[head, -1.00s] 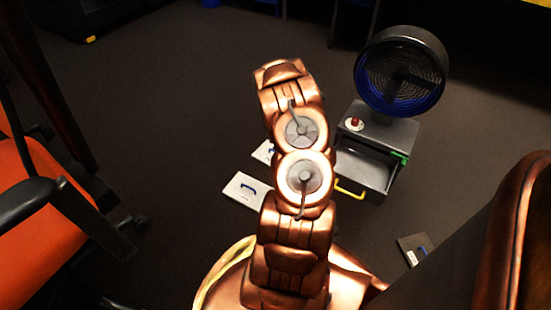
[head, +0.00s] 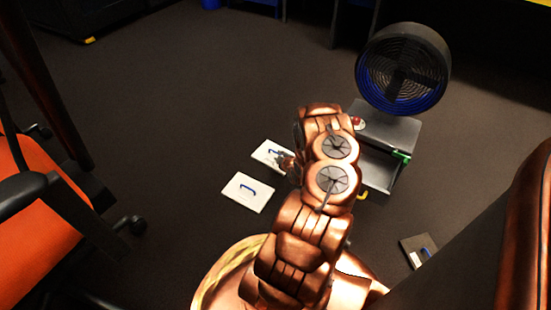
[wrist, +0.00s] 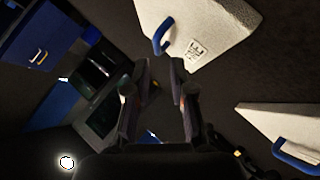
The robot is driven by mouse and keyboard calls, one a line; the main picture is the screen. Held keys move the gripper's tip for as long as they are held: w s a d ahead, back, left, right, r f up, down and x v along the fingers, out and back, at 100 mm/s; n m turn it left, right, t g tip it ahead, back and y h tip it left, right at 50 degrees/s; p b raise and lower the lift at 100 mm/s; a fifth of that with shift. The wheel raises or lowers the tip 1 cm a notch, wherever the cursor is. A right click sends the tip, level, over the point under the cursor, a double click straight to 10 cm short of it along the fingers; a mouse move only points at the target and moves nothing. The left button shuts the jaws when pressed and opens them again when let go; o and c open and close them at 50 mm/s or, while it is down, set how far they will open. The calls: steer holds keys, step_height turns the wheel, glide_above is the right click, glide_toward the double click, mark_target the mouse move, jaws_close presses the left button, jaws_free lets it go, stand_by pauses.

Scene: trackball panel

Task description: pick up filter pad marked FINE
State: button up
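Two white square pads with blue handles lie on the floor in the head view, a near one (head: 240,200) and a far one (head: 266,147). My gripper (head: 290,166) is beside the far pad's right part and partly covers it. In the wrist view one white pad (wrist: 222,28) with a blue handle and a small printed mark is ahead of the fingers. Another white pad (wrist: 262,118) is at the right. The mark is too small to read, so I cannot tell which pad is FINE. My gripper's fingers (wrist: 159,66) are apart with nothing between them.
A dark round fan-like unit (head: 403,70) stands on a grey housing (head: 393,131) with an open compartment, just right of my arm. A grey pad (head: 411,245) lies at the lower right. An orange chair (head: 55,215) is at the left. Floor beyond the pads is clear.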

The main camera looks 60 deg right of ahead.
mark_target(275, 155)
steer(key=shift+b+x, duration=1.5)
steer(key=shift+x, duration=0.95)
steer(key=shift+w+d+f, duration=0.1)
steer(key=shift+w+d, duration=0.05)
steer(key=shift+d, duration=0.15)
jaws_close()
